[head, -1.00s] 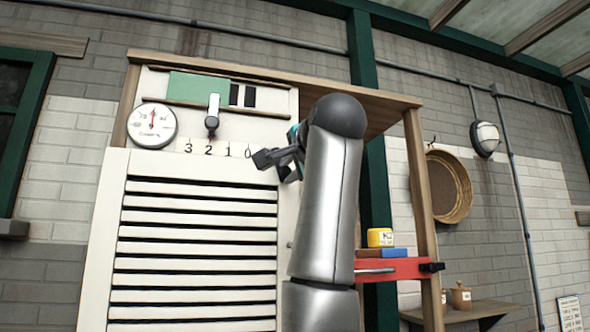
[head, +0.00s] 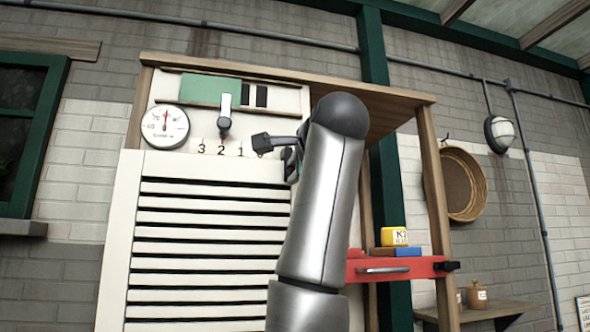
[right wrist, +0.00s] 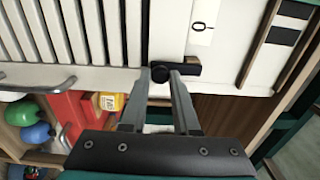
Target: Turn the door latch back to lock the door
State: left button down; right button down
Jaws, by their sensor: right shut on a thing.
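The white louvred door (head: 205,170) fills the lower left of the head view, and its slats also show in the right wrist view (right wrist: 75,30). The dark latch (right wrist: 187,66) is at the door's edge in the right wrist view, its bar lying sideways in that picture. My right gripper (right wrist: 163,82) is shut on the latch, its two fingers on either side of a dark round part. In the head view my right gripper (head: 280,150) is small and partly hidden by my own arm. My left gripper is not in view.
A red drawer front (head: 400,267) with a metal handle sticks out at right, with a yellow box (head: 394,237) above it. A round gauge (head: 165,127) and a lever (head: 225,112) over a number scale sit above the door. A basket (head: 463,184) hangs farther right.

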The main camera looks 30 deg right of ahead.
jog(key=c, duration=0.7)
grip_release()
jog(key=shift+o, duration=0.2)
jog(key=shift+s, duration=0.15)
jog(key=b+v, duration=0.5)
jog(key=v, duration=1)
jog(key=shift+s, duration=0.1)
jog(key=shift+f, duration=0.1)
